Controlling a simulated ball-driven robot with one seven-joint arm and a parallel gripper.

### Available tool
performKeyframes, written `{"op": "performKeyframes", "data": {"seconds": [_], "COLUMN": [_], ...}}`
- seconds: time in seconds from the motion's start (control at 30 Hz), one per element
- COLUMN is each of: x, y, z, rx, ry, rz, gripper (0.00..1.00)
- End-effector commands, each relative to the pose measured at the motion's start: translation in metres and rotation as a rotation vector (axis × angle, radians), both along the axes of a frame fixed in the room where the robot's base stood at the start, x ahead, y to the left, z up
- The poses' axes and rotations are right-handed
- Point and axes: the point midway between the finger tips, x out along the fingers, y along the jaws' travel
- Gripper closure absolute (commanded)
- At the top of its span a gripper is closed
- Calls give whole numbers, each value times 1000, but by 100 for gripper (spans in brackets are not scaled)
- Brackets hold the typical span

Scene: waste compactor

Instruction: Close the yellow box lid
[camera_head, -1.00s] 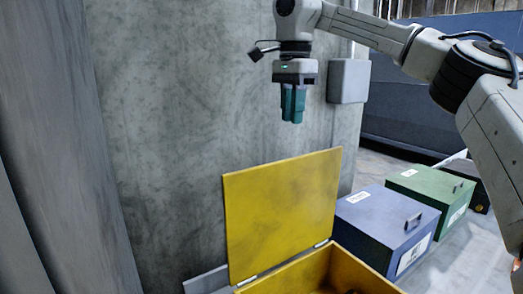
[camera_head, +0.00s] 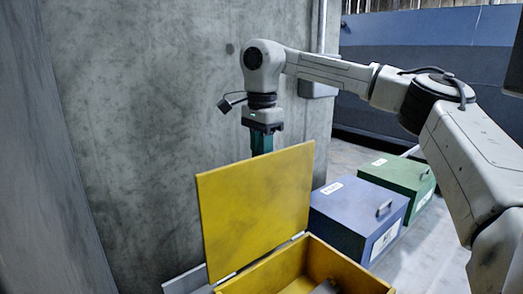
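The yellow box (camera_head: 350,270) stands at the bottom centre with its top open. Its yellow lid (camera_head: 258,212) stands up nearly vertical on hinges at the box's back edge. My gripper (camera_head: 262,146) points down behind the lid, on the wall side. Its teal fingers show just above the lid's top edge, and their tips are hidden behind it. I cannot tell whether the fingers touch the lid or how far apart they are.
A concrete wall (camera_head: 150,120) rises close behind the lid. A blue box (camera_head: 355,218) and a green box (camera_head: 402,178), both closed, stand to the right of the yellow box. A grey object lies inside the yellow box. Open floor is at the right.

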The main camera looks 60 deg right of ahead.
Motion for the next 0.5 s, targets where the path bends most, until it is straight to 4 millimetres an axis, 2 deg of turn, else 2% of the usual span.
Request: {"op": "performKeyframes", "data": {"seconds": [0.2, 0.43, 0.5], "x": [0, 0, 0], "y": [0, 0, 0], "z": [-1, 0, 0], "rx": [0, 0, 0], "ry": [0, 1, 1], "rz": [0, -1, -1], "gripper": [78, 99, 100]}}
